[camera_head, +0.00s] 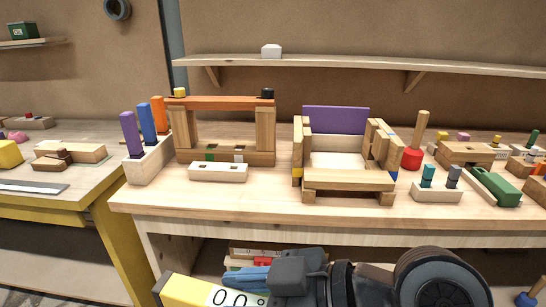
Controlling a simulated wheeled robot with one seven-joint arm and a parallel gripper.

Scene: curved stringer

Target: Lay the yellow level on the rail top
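My gripper (262,284), grey and black, comes in from the right and appears shut on the level. Its lower part and the level's far end are hidden or cut off by the picture edge. An orange rail (222,103) lies level across wooden posts at the back left of the bench. A small yellow block (180,92) sits at its left end and a black one (267,93) at its right end. The level is apart from the rail.
The workbench (270,207) has a bare front strip. A white rack (148,162) with purple, blue and orange sticks stands left of the rail posts. A wooden frame with a purple panel (335,120) stands to the right. A shelf (345,64) runs above.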

